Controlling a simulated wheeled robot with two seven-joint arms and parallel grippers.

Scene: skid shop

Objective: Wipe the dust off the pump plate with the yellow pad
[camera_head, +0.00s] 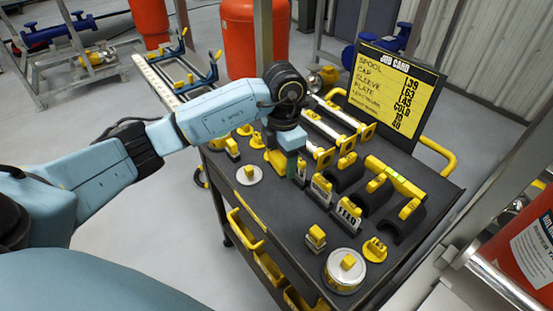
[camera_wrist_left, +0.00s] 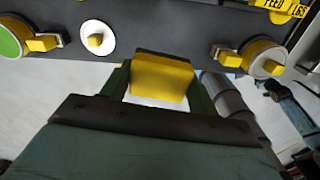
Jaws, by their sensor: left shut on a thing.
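My left gripper (camera_head: 284,163) is over the left part of the dark cart top. In the left wrist view its two dark green fingers (camera_wrist_left: 160,82) are shut on a yellow block (camera_wrist_left: 160,78), which looks like the yellow pad. In the head view a bit of yellow shows below the wrist, partly hidden by the gripper. I cannot tell whether the pad touches the cart top. I cannot pick out the pump plate or any dust in either view. My right gripper is in neither view.
The cart top (camera_head: 285,212) holds a white disc with a yellow knob (camera_head: 249,175), a round tin (camera_head: 345,271), labelled blocks (camera_head: 347,215) and dark half-sleeves (camera_head: 408,220). A job card board (camera_head: 398,85) stands at its back. Orange tanks (camera_head: 250,50) stand behind.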

